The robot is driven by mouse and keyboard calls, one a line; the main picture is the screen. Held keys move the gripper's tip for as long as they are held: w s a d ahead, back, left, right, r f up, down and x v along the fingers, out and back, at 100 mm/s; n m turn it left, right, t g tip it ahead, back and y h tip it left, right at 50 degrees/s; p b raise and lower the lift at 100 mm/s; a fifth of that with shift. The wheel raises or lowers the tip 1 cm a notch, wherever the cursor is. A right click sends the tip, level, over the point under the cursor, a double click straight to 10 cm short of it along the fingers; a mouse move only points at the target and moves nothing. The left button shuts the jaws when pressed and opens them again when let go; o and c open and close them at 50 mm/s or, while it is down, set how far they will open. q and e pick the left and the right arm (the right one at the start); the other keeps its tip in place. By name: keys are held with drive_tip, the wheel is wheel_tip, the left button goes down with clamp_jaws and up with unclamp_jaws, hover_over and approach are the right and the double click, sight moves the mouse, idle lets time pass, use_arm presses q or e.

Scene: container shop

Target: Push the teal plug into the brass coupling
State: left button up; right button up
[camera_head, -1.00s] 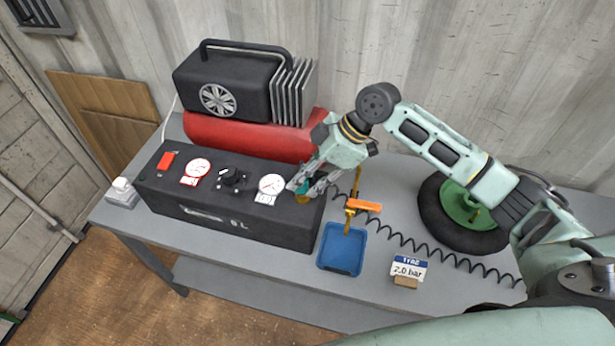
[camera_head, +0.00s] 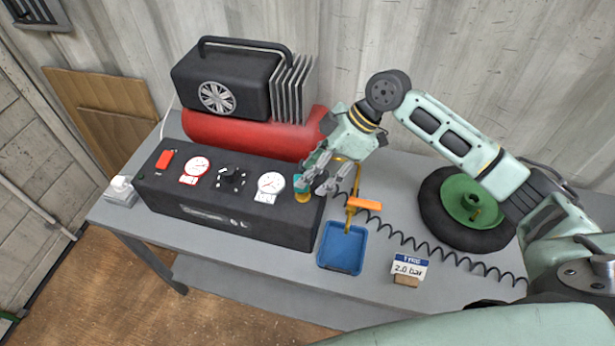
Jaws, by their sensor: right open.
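The teal plug (camera_head: 300,180) stands at the right end of the black control box, upright on the brass coupling (camera_head: 302,195). The plug looks seated at the coupling's top, but how deep it sits is too small to tell. My right gripper (camera_head: 318,187) is open just to the right of the plug, its fingers apart and clear of it as far as I can see. My left gripper is not in the camera_head view.
The black control box (camera_head: 215,220) carries gauges and a knob. A red tank and black compressor stand behind. An orange-handled brass piece (camera_head: 363,203) rises by a blue tray (camera_head: 342,248). A coiled hose, wheel (camera_head: 440,225) and sign (camera_head: 409,268) lie right.

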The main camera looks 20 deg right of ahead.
drive_tip(key=v, duration=0.8)
drive_tip(key=shift+d+r, duration=0.2)
drive_tip(key=shift+r, duration=0.1)
drive_tip(key=shift+s, duration=0.1)
